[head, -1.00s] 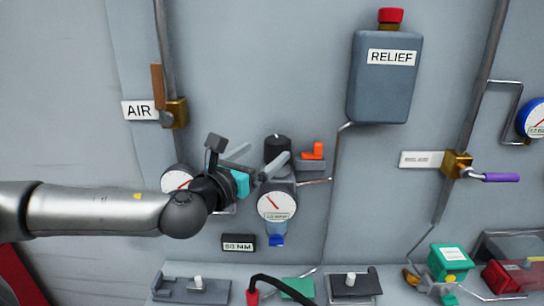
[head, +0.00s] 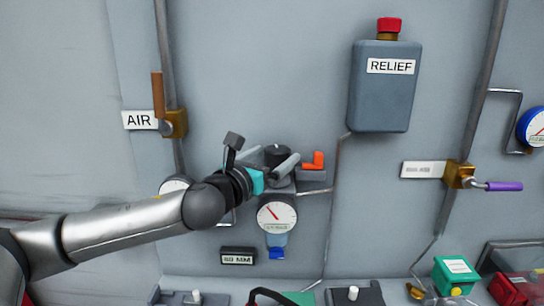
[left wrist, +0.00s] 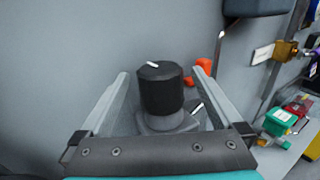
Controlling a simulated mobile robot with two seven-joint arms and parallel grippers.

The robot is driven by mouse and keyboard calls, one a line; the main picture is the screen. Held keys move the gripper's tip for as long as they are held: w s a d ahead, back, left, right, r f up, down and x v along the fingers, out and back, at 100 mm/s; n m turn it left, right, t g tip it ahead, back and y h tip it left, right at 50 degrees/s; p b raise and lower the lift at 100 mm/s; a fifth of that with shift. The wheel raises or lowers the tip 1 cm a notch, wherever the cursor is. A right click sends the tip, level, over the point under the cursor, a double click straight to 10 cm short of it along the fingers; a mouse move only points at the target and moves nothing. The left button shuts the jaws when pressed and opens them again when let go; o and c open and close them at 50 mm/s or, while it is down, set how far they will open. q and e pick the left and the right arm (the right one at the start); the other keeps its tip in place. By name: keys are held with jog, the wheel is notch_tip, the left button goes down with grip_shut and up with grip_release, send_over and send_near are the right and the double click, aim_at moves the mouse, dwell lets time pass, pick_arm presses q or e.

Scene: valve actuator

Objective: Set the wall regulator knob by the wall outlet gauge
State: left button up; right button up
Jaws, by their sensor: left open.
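The black regulator knob (head: 276,154) sits on top of the grey regulator body on the wall. It has a white mark on its top, seen in the left wrist view (left wrist: 160,88). My left gripper (head: 273,158) is open, with one finger on each side of the knob; the wrist view shows gaps between fingers and knob. The outlet gauge (head: 277,215) has a white face and a red needle, just below the regulator. Its fine scale is too small to read. Another gauge (head: 174,184) to the left is partly hidden by my left arm. My right gripper is out of view.
An orange lever (head: 314,161) stands close to the right of the knob. A RELIEF tank (head: 384,90) hangs at upper right. An AIR valve (head: 174,122) is at upper left. A purple-handled valve (head: 503,186) is at right. A bench with small fixtures runs below.

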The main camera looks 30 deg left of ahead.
pick_arm(q)
jog(key=c, duration=1.3)
jog(key=m+h+b, duration=0.1)
jog(key=h+b, duration=0.1)
jog(key=b, duration=0.1)
jog(key=m+h+b, duration=0.1)
jog(key=shift+a+f+m+h, duration=0.25)
jog(key=shift+a+m+h, duration=0.05)
jog(key=shift+a+h, duration=0.1)
jog(key=h+b, duration=0.1)
jog(key=m+h+b, duration=0.1)
jog(key=b, duration=0.1)
jog(key=shift+r+m+g+h, duration=0.2)
jog(key=shift+m+g+h, duration=0.1)
jog(key=shift+g, duration=0.1)
jog(key=shift+a+h+b, duration=0.1)
jog(key=shift+h+b, duration=0.2)
jog(key=shift+b, duration=0.15)
jog(key=shift+m+h, duration=0.3)
jog(key=shift+w+a+r+g, duration=0.1)
jog(key=shift+r+g, duration=0.05)
jog(key=shift+g, duration=0.15)
